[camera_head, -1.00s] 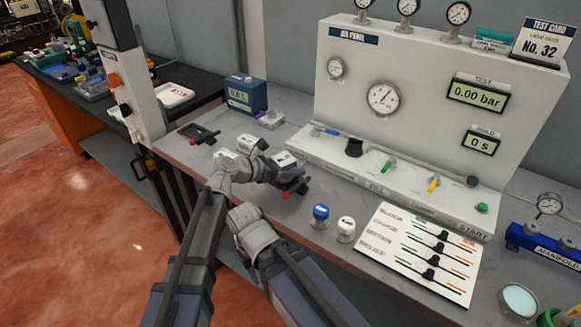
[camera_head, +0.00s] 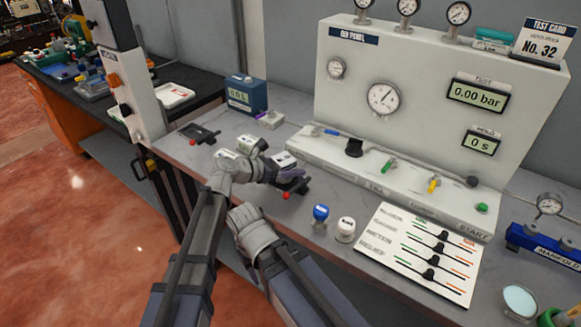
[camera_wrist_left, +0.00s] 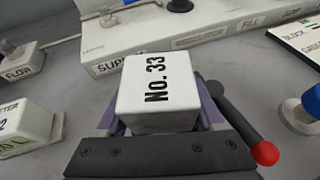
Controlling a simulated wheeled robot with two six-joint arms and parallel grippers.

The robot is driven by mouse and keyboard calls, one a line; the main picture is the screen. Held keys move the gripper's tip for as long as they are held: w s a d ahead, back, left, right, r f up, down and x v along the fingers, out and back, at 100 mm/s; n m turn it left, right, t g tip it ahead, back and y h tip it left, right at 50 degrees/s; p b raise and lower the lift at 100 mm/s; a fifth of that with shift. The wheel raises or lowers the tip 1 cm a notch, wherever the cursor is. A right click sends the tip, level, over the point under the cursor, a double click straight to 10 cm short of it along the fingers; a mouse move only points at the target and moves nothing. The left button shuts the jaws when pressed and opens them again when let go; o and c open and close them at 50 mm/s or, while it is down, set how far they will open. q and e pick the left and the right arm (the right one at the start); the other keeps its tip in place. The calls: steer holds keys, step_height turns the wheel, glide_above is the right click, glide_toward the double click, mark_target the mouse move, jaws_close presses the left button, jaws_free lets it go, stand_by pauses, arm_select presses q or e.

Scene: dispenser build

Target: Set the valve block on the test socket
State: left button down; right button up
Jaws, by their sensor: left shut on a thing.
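My left gripper (camera_head: 281,171) is shut on a white valve block (camera_head: 284,159). In the left wrist view the block (camera_wrist_left: 160,92) is between the jaws, its top reading "No. 33". A dark lever with a red knob (camera_wrist_left: 265,153) is just right of the block; in the head view this knob (camera_head: 286,195) is below the gripper. It appears to belong to the test socket, whose body is mostly hidden by my gripper and the block. I cannot tell whether the block touches the socket or hovers over it.
A second red-knobbed fixture (camera_head: 200,134) is at left. A FLOW block (camera_wrist_left: 22,62) and a METER block (camera_wrist_left: 22,128) are nearby. The large panel (camera_head: 440,120) stands behind; its card (camera_head: 543,40) reads No. 32.

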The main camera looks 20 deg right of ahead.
arm_select(q)
steer(key=shift+f+b, duration=0.65)
steer(key=shift+c, duration=1.4)
jaws_free()
steer(key=shift+r, duration=0.1)
steer(key=shift+p+v, duration=2.15)
steer(key=shift+v, duration=3.35)
steer(key=shift+s+a, duration=0.1)
steer(key=shift+a, duration=0.05)
